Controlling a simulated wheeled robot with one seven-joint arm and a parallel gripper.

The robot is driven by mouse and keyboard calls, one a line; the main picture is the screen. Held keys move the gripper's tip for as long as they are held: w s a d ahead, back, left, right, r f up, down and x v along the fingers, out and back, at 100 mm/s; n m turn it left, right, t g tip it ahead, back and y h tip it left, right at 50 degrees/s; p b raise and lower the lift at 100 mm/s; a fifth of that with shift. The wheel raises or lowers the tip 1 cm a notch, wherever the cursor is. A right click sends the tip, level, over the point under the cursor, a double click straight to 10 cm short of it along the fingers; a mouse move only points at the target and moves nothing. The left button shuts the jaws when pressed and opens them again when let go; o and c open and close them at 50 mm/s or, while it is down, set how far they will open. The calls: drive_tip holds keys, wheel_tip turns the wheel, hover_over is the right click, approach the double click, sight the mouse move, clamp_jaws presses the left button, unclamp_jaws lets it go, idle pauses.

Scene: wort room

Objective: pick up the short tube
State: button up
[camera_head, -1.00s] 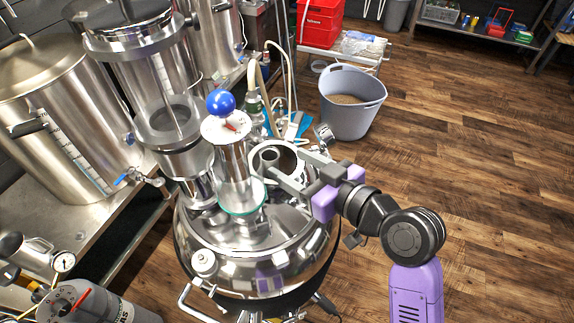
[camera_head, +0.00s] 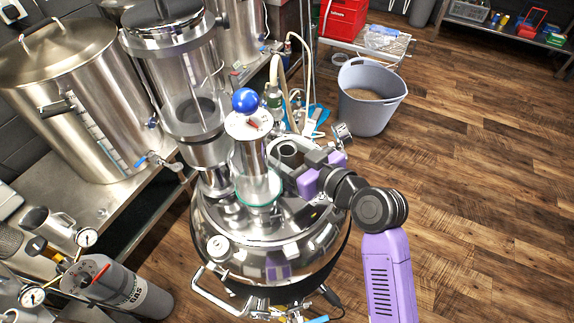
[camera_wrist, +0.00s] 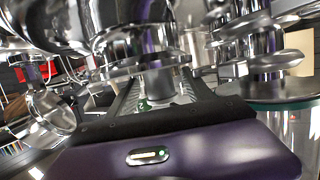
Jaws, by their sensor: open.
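What looks like the short tube (camera_head: 288,149) is a grey metal cylinder with a dark open top. It stands on the domed steel vessel, just right of the clear column with the blue ball. My gripper (camera_head: 291,168) has come in from the right, low above the lid and close to the tube. In the wrist view its two dark fingers (camera_wrist: 163,92) point forward, apart, with a steel cylindrical part (camera_wrist: 159,84) between them. I cannot tell whether the fingers touch it. The head view partly hides the fingertips and the tube's base.
The clear column with the blue ball (camera_head: 245,101) stands close left of my gripper. A pressure gauge (camera_head: 342,131) and hoses (camera_head: 285,85) are behind. A grey bucket (camera_head: 370,98) stands on the floor, which is open to the right. Large steel kettles (camera_head: 75,105) fill the left.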

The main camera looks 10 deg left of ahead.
drive_tip(key=shift+c, duration=0.4)
clamp_jaws()
